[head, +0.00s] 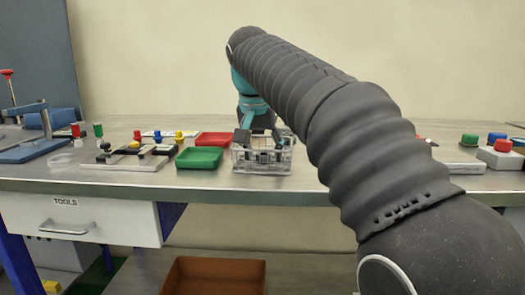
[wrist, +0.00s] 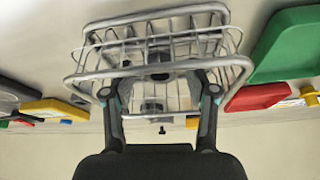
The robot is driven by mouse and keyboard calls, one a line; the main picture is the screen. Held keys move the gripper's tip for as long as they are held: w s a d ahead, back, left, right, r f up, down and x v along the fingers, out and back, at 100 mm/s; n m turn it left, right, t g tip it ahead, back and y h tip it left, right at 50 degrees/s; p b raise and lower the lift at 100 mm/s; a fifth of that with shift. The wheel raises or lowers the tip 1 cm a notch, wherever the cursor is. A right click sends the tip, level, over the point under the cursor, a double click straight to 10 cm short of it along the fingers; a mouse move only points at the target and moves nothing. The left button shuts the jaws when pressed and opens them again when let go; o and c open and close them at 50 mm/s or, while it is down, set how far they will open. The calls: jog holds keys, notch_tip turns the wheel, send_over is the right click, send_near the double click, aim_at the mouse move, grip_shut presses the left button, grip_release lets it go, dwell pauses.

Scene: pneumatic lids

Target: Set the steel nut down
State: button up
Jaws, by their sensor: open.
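A wire basket (head: 262,168) stands near the front edge of the bench. In the wrist view the basket (wrist: 150,14) fills the upper middle, with its rims crossing the space at the fingers. My gripper (wrist: 160,93) is open, its two fingers spread at the basket. In the head view my gripper (head: 259,138) is at the basket, partly hidden by its wires. Small grey metal parts (wrist: 158,58) show through the wires between the fingers. I cannot tell which of them is the steel nut, or whether any touches a finger.
A green tray (head: 199,158) and a red tray (head: 214,139) lie just left of the basket. Red and blue push buttons (head: 502,146) stand at the right. An orange-brown bin (head: 213,277) is below the bench.

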jog(key=shift+p+v, duration=1.2)
jog(key=shift+v, duration=4.95)
jog(key=shift+n+t+y, duration=0.3)
jog(key=shift+n, duration=0.6)
jog(key=s+d+f, duration=0.2)
jog(key=d+f, duration=0.1)
jog(key=d, duration=0.1)
jog(key=s+d+f, duration=0.3)
jog(key=f, duration=0.1)
jog(key=s+d+f, duration=0.3)
jog(key=d, duration=0.1)
jog(key=shift+s+d+f, duration=0.2)
jog(key=shift+d, duration=0.1)
jog(key=s+d+f, duration=0.3)
jog(key=s+f, duration=0.4)
jog(key=f, duration=0.4)
jog(key=s+d+f, duration=0.3)
jog(key=s+f, duration=0.4)
jog(key=f, duration=0.4)
jog(key=shift+s+d+f+n+t, duration=0.25)
jog(key=shift+s+n+t, duration=0.15)
